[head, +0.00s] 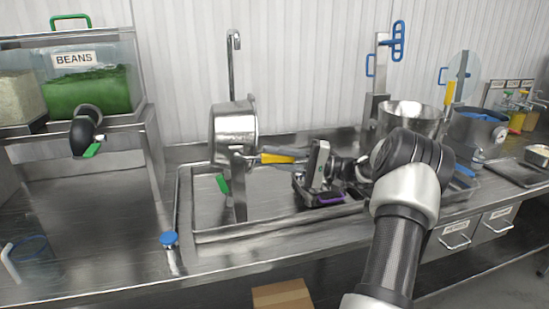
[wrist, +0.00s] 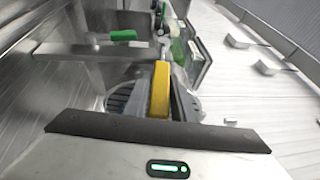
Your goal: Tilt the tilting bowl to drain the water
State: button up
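The tilting bowl (head: 234,127) is a shiny metal bowl on a post over the sink basin, below a tall metal spout (head: 233,68). It looks close to upright, and its contents are hidden from me. A yellow handle (head: 280,158) sticks out to the right from its mount. My gripper (head: 303,172) is at the right end of this handle, coming from the right. In the wrist view the yellow handle (wrist: 160,90) stands in the middle, just beyond the dark edge of my gripper.
The metal sink tray (head: 215,240) lies under the bowl. A beans bin (head: 92,80) is at the far left. A large metal pot (head: 408,113) stands behind my arm on the right.

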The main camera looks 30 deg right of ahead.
jog(key=shift+o, duration=1.4)
jog(key=v, duration=1.7)
jog(key=shift+d, duration=0.25)
jog(key=shift+r, duration=0.1)
